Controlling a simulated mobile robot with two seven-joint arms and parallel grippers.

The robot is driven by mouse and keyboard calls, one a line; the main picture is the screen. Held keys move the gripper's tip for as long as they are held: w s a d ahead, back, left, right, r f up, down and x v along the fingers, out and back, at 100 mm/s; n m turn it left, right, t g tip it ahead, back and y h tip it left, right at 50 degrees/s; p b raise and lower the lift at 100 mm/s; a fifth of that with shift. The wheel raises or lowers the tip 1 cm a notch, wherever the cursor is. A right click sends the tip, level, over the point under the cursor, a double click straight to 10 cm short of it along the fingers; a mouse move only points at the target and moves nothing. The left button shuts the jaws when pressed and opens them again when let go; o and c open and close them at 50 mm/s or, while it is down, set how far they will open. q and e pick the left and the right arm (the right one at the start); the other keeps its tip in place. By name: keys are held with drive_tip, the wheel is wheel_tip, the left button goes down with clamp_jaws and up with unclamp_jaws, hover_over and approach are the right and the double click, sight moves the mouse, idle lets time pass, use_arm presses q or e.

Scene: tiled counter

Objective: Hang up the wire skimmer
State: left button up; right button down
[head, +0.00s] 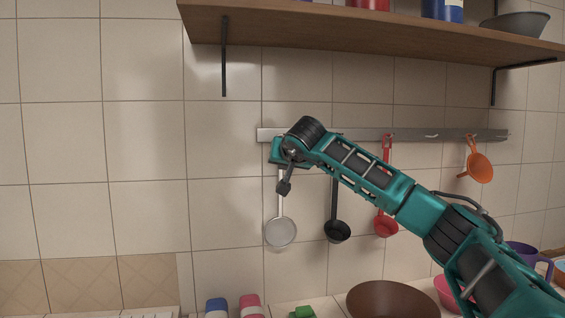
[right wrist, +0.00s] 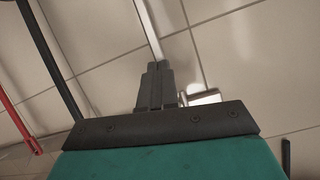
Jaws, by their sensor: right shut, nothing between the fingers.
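The wire skimmer (head: 281,233), with a pale round mesh head and thin handle, is upright against the tiled wall below the left end of the metal rail (head: 365,135). My right arm reaches across to that rail end, and its hand hides the top of the handle, so I cannot see the hook contact in the head view. In the right wrist view, the right gripper (right wrist: 157,75) is shut and empty, with the skimmer's pale handle (right wrist: 148,28) just beyond its fingertips. My left gripper is not in view.
A black ladle (head: 337,230), a red utensil (head: 386,224) and an orange utensil (head: 480,167) hang along the rail. A wooden shelf (head: 350,32) is above. A brown bowl (head: 392,300) and several small items stand on the counter below. The wall at left is clear.

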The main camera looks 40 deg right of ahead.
drive_tip(key=shift+s+a, duration=0.1)
drive_tip(key=shift+s, duration=0.15)
drive_tip(key=shift+s+a, duration=0.5)
drive_tip(key=shift+s, duration=0.35)
idle(1.3)
drive_tip(key=shift+s+a+b, duration=0.1)
drive_tip(key=shift+s+b, duration=0.15)
drive_tip(key=shift+b, duration=0.05)
idle(0.5)
